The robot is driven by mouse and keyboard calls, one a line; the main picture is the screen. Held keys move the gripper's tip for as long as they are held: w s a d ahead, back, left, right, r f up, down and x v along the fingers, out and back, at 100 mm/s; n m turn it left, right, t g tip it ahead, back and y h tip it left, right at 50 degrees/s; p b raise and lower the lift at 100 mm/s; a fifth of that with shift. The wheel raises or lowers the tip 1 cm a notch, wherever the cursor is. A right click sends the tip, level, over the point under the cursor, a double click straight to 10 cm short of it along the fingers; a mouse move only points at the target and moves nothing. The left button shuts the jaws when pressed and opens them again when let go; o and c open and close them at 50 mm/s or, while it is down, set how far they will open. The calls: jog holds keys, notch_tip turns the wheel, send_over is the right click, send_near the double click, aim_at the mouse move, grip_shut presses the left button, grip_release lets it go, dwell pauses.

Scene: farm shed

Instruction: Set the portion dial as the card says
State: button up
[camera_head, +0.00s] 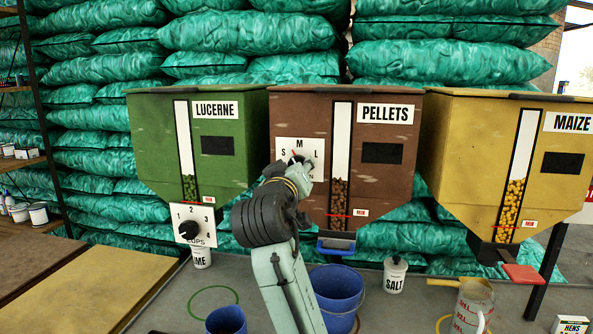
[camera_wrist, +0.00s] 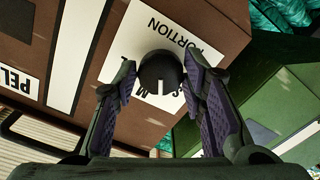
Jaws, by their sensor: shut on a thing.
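The portion dial is a black knob (camera_wrist: 160,70) with a white pointer mark, on a white plate (camera_head: 286,148) on the brown PELLETS hopper (camera_head: 392,190). The plate bears S, M and L. My gripper (camera_head: 299,168) covers the knob in the head view. In the wrist view, which is upside down, my gripper's two purple-padded fingers (camera_wrist: 160,82) are closed on either side of the knob. The pointer points down in that view, towards the M side; its exact setting is hard to tell. A white and green card headed HENS (camera_head: 570,326) is cut off at the lower right; its smaller text is unreadable.
The green LUCERNE hopper (camera_head: 152,133), with a numbered CUPS dial (camera_head: 189,229), stands left. The yellow MAIZE hopper (camera_head: 462,125) stands right. A blue bucket (camera_head: 338,292), a SALT tub (camera_head: 395,275) and a metal jug (camera_head: 472,306) stand on the grey bench below.

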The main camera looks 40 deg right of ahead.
jog(key=n, duration=0.5)
jog(key=shift+n, duration=0.4)
dwell(0.4)
jog(key=o, duration=1.1)
jog(key=v, duration=1.2)
